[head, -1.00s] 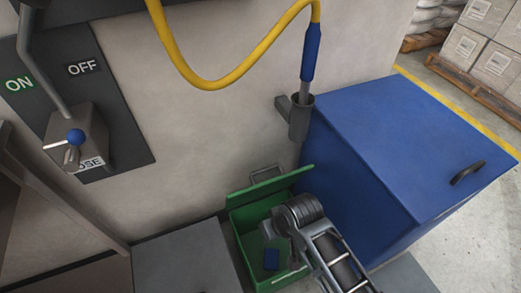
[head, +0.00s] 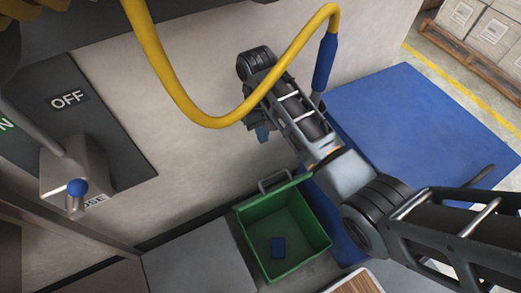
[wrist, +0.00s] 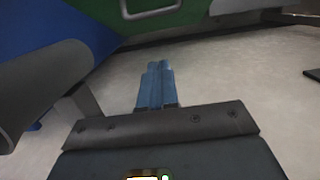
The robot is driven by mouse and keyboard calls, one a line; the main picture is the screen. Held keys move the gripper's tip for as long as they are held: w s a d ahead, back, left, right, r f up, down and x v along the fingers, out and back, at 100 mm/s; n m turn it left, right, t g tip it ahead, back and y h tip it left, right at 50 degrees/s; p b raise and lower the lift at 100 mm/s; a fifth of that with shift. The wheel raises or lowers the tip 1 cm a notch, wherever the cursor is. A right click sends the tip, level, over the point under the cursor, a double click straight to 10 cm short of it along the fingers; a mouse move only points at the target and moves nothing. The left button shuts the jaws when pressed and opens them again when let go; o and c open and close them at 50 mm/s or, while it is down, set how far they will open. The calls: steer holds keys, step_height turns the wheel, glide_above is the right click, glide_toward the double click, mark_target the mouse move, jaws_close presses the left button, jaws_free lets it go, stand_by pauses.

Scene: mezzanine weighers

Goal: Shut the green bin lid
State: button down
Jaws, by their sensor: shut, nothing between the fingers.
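The green bin (head: 318,228) stands on the floor by the beige wall, open at the top. Its green lid (head: 270,198) is raised at the wall-side edge, seen nearly edge-on, with a grey handle (head: 273,181). A small dark blue object (head: 278,248) lies inside. My gripper (head: 262,134) is near the wall, above and beyond the lid in the head view, apart from it. In the wrist view its blue fingers (wrist: 155,86) are together and empty. The lid's green face (wrist: 118,14) and pale handle (wrist: 150,10) show at the top there.
A yellow hose (head: 175,92) hangs across the view to a blue-gripped nozzle (head: 325,62), close to my arm. A grey platform (head: 195,265) lies left of the bin.

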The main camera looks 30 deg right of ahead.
steer(key=s+f, duration=0.4)
steer(key=f, duration=0.7)
steer(key=shift+f, duration=0.4)
steer(key=shift+d, duration=0.1)
